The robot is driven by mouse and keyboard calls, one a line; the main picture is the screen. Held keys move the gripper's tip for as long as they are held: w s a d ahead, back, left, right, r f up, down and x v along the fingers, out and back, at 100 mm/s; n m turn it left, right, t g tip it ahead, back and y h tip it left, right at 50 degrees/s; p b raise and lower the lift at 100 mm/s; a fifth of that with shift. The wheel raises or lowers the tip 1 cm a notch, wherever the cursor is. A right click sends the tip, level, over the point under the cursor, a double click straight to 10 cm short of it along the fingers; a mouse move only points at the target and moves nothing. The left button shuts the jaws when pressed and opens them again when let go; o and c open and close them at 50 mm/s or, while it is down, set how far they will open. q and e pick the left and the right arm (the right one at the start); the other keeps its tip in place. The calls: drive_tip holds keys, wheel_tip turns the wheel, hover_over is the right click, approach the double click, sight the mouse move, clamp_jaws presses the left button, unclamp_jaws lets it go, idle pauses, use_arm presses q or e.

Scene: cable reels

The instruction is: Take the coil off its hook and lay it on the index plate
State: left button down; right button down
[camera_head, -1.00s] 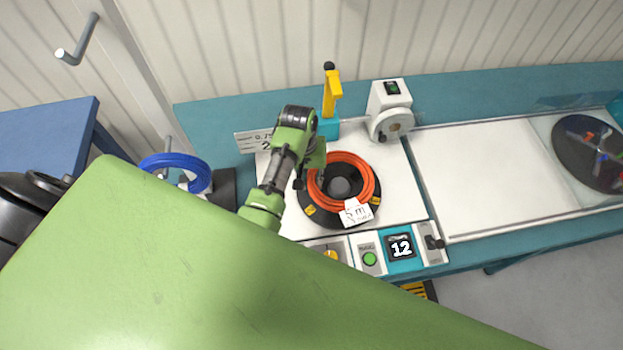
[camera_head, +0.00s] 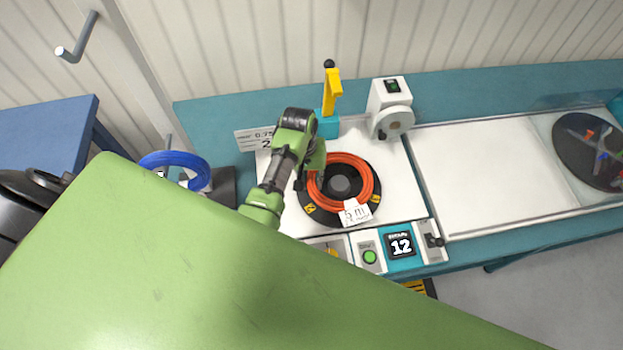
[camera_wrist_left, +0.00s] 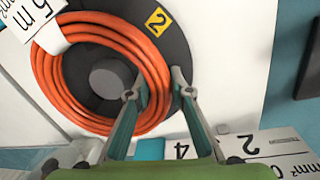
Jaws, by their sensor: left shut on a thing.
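The orange coil (camera_head: 369,180) lies flat on the black index plate (camera_head: 327,218), around its dark central hub (camera_head: 340,184). A white "5 m" tag (camera_head: 356,213) hangs over its front edge. In the left wrist view the coil (camera_wrist_left: 88,112) is close below my fingers, with the plate (camera_wrist_left: 178,45) and a yellow "2" label beside it. My left gripper (camera_head: 311,181) reaches down at the coil's left side and is shut on its strands; its fingers (camera_wrist_left: 157,85) show on either side of the bundle. The wall hook (camera_head: 78,40) at upper left is bare. My right gripper is not in view.
A yellow lever post (camera_head: 332,92) and a white unit with a round knob (camera_head: 391,108) stand behind the plate. A blue coil (camera_head: 178,161) is to the left. The white surface (camera_head: 490,180) at right is clear.

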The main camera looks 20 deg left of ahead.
use_arm(q)
drive_tip(key=shift+f, duration=0.15)
idle(0.4)
drive_tip(key=shift+s+f, duration=0.4)
drive_tip(key=shift+f, duration=0.05)
drive_tip(key=shift+d+r, duration=0.1)
idle(0.6)
drive_tip(key=c, duration=1.7)
unclamp_jaws()
drive_tip(key=o, duration=1.1)
drive_tip(key=shift+w, duration=0.15)
drive_tip(key=shift+c, duration=0.2)
